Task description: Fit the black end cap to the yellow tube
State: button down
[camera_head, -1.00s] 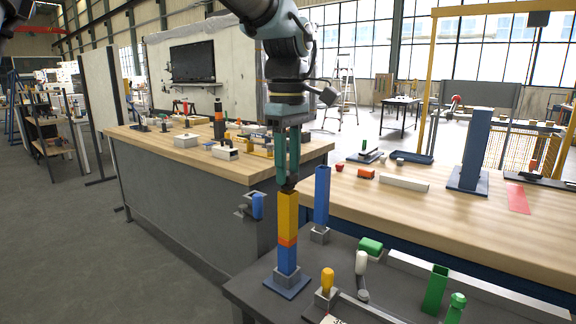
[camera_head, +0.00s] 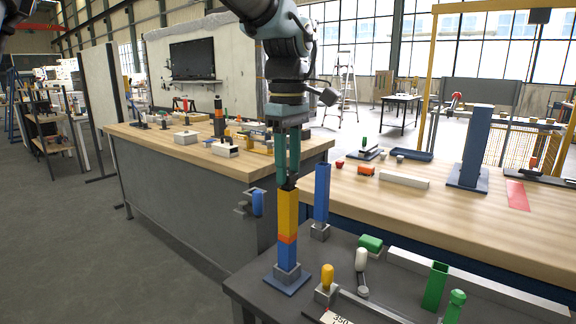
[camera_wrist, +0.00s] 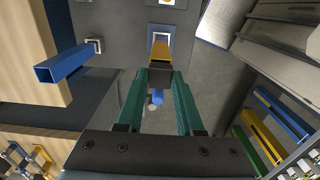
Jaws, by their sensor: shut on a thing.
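The yellow tube (camera_head: 287,212) stands upright on the dark front table, above an orange band and a blue lower section (camera_head: 287,258) in a grey socket on a blue base plate. My gripper (camera_head: 288,180) points down over its top and is shut on the small black end cap (camera_head: 288,187). The cap is at the tube's top opening and looks in line with it. In the wrist view the cap (camera_wrist: 160,76) is between the green fingers, with the yellow tube (camera_wrist: 160,49) just beyond it. I cannot tell how deep the cap sits.
A blue square tube (camera_head: 322,194) stands in a socket just right of the yellow tube. Yellow, white and green pegs and a green open tube (camera_head: 435,286) stand to the right on the front table. A wooden bench (camera_head: 435,195) lies behind.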

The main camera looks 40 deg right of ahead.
jog(key=shift+f, duration=0.4)
jog(key=shift+c, duration=2.3)
grip_release()
jog(key=shift+o, duration=0.2)
jog(key=o, duration=0.4)
jog(key=shift+r+p, duration=3.15)
jog(key=shift+r, duration=0.4)
